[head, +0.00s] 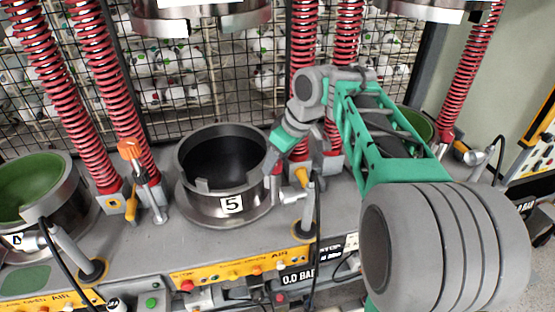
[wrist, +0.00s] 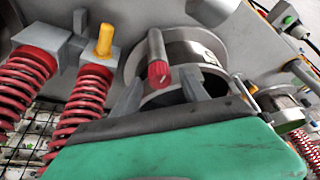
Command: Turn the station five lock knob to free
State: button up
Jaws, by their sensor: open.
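Station five is a dark, open metal ring (head: 228,205) with a white "5" label. On its right, a yellow knob (head: 302,178) sticks out of a grey block below the red springs; it also shows in the wrist view (wrist: 104,40). A short grey cylinder with a red ridged end (wrist: 158,72) lies by the ring in the wrist view. No lettering shows which of these is the lock knob. My gripper (head: 271,160) is open over the ring's right rim, apart from the yellow knob. In the wrist view, the red end shows between its grey fingers (wrist: 162,92).
An orange-topped lever (head: 131,150) stands left of the ring. A green-lined ring labelled 4 (head: 35,190) is at far left. Tall red springs (head: 110,70) and a wire mesh stand behind. Hoses and a yellow button panel (head: 235,270) run along the front.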

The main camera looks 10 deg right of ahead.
jog(key=shift+c, duration=0.3)
grip_shut()
dwell(0.3)
